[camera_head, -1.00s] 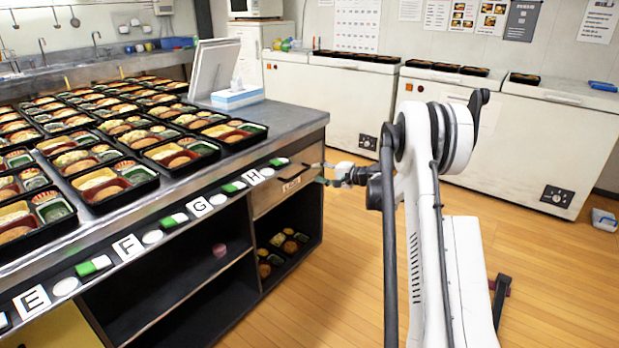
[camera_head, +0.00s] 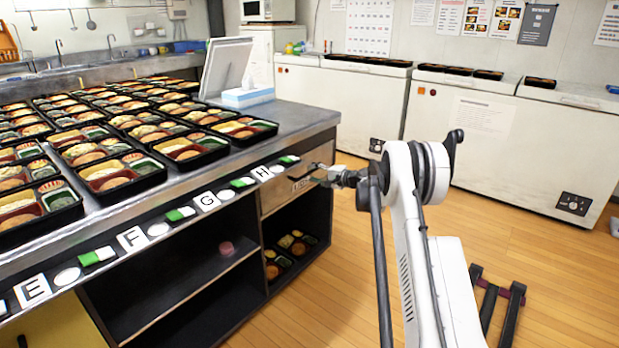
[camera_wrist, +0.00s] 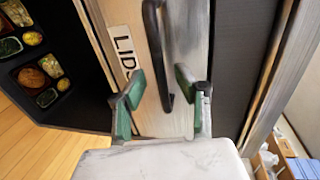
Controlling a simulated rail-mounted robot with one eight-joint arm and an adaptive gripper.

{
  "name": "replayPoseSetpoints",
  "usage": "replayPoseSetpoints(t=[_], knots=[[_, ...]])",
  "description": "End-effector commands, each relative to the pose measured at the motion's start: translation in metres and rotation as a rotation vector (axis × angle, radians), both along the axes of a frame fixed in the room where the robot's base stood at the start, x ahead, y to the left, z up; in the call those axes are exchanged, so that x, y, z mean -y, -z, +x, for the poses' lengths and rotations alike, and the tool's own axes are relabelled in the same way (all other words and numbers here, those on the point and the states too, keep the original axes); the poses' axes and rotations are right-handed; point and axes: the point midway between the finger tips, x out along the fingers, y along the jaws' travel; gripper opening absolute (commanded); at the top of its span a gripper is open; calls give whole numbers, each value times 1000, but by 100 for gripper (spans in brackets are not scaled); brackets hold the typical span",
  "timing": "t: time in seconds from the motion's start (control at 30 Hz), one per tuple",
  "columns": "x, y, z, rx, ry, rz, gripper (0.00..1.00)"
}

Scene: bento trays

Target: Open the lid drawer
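The lid drawer (camera_head: 275,197) is a pale wooden front at the right end of the counter, just under the top, and looks closed. In the wrist view the drawer front (camera_wrist: 184,122) carries a white "LIDS" label (camera_wrist: 123,55) and a black bar handle (camera_wrist: 152,32). My gripper (camera_head: 322,175) is at the drawer front in the head view. In the wrist view my gripper (camera_wrist: 160,98) is open, with one green-padded finger on each side of the handle's near end. I see gaps between the pads and the handle. Finger depth relative to the bar is unclear.
An open shelf (camera_head: 298,262) with several food items lies below the drawer. Filled bento trays (camera_head: 190,150) cover the counter top. A tissue box (camera_head: 248,97) stands near its far edge. White chest freezers (camera_head: 490,130) line the back wall. The wooden floor between is clear.

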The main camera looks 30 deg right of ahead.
Motion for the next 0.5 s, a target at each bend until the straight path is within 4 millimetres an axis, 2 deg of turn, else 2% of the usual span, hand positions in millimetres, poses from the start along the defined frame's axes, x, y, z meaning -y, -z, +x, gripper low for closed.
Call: replayPoseSetpoints(t=[0.2, 0.5], knots=[[-8, 5, 19, 0, 1, 0, 31], [-10, 4, 22, 0, 1, 1, 31]])
